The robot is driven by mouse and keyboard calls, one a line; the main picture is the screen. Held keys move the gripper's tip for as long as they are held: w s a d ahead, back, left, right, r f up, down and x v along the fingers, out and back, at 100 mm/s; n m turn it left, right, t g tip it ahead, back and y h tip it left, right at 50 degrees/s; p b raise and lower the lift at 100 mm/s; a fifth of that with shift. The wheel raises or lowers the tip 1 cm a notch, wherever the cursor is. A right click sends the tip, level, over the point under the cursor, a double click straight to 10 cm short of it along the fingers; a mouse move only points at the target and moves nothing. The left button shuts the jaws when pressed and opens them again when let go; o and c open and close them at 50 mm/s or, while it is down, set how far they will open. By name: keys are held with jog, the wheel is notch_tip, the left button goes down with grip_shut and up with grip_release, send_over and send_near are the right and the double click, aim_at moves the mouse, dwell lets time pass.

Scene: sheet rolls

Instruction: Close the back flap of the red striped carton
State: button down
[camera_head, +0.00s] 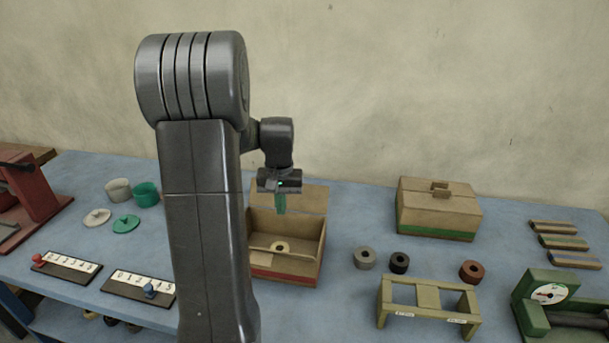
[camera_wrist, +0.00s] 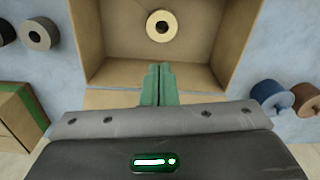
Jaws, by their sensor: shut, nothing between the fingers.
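The red striped carton (camera_head: 284,279) stands open on the blue table, its red band low on the front. Its back flap (camera_head: 306,198) stands up at the rear, leaning backward. The flap also shows as a tan strip in the wrist view (camera_wrist: 108,98), partly covered by my gripper. A pale roll (camera_wrist: 160,26) lies inside the carton. My gripper (camera_head: 280,212) points down with its green fingers shut and empty. In the head view the fingers overlap the back flap. In the wrist view the fingertips (camera_wrist: 157,68) lie over the carton's rear inner edge; contact with the flap cannot be told.
A carton with a green stripe (camera_head: 437,212) stands closed to the right. Grey (camera_head: 365,258), black (camera_head: 399,262) and reddish (camera_head: 472,272) rolls and a wooden stand (camera_head: 428,301) are to the right.

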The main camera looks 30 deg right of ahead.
jog(key=w+d+r+m+t+p, duration=0.1)
jog(key=w+d+r+m+p, duration=0.25)
jog(key=m, duration=0.65)
jog(key=w+d+r+m+t+p, duration=0.15)
jog(key=d+m+p, duration=0.35)
jog(key=m, duration=0.5)
jog(key=w+d+r+m+p, duration=0.25)
jog(key=d+m, duration=0.35)
jog(key=m, duration=0.4)
notch_tip(320, 180, down, 9)
jog(key=b, duration=0.6)
jog(key=shift+s+d+f+m+b, duration=0.15)
jog(key=shift+d+f+m+b, duration=0.05)
jog(key=shift+m+b, duration=0.15)
jog(key=shift+s+a, duration=0.1)
jog(key=s+a+r+b, duration=0.1)
jog(key=s+a, duration=0.6)
jog(key=s, duration=0.2)
jog(key=shift+s+a+r, duration=0.15)
jog(key=shift+s+a, duration=0.05)
jog(key=shift+s, duration=0.2)
dwell(0.7)
jog(key=shift+r, duration=0.1)
dwell(0.6)
notch_tip(320, 180, up, 9)
jog(key=p, duration=0.7)
jog(key=shift+p, duration=0.3)
